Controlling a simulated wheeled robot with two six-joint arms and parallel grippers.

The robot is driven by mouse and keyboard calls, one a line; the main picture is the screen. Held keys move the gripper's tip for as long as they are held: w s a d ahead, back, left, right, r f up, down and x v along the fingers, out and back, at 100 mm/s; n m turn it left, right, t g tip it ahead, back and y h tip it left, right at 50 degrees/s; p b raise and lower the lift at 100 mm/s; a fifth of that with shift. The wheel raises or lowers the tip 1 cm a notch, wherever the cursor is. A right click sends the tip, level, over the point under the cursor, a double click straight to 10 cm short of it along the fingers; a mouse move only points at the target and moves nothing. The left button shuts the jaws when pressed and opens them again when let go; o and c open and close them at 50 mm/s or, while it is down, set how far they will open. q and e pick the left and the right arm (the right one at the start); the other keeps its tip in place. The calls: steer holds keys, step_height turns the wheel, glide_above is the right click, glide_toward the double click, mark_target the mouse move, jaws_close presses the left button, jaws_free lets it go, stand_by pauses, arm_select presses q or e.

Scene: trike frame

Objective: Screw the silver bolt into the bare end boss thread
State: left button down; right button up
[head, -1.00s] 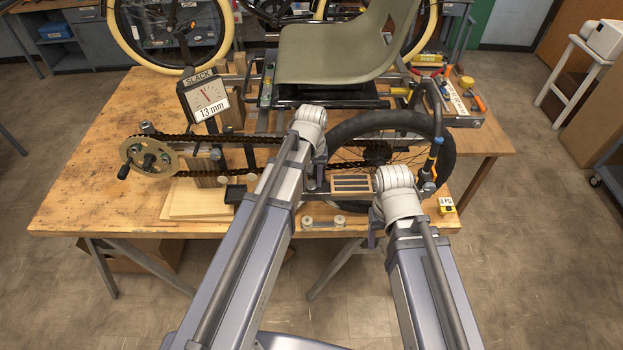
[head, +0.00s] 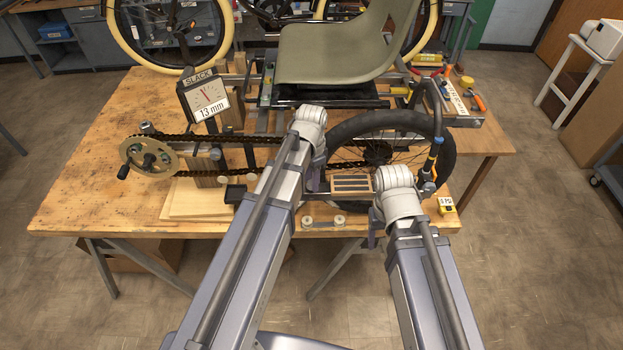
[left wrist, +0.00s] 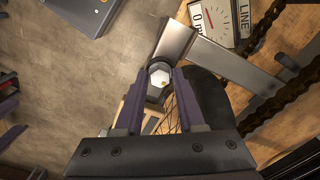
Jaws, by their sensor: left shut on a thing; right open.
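In the left wrist view, the silver bolt (left wrist: 160,76) shows its pale hexagonal head between the tips of my left gripper (left wrist: 161,84). The fingers are shut on it. A dark block lies just under the head. I cannot tell whether the bolt's thread is in the boss, as shank and hole are hidden. A flat silver bar (left wrist: 176,38) runs just beyond the bolt. In the head view my left gripper (head: 313,181) is mostly hidden behind its own wrist, left of the wheel's lower part. My right gripper (head: 373,240), open, is largely hidden below its wrist at the table's front edge.
The rear wheel (head: 447,155) and chain (head: 225,138) lie close to my left gripper. A gauge reading 13 mm (head: 211,101) and a chainring (head: 140,160) stand left. The table's left side (head: 85,190) is clear.

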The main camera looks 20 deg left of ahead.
arm_select(q)
steer(key=c, duration=0.7)
jaws_free()
steer(key=shift+c, duration=0.2)
steer(key=n, duration=1.2)
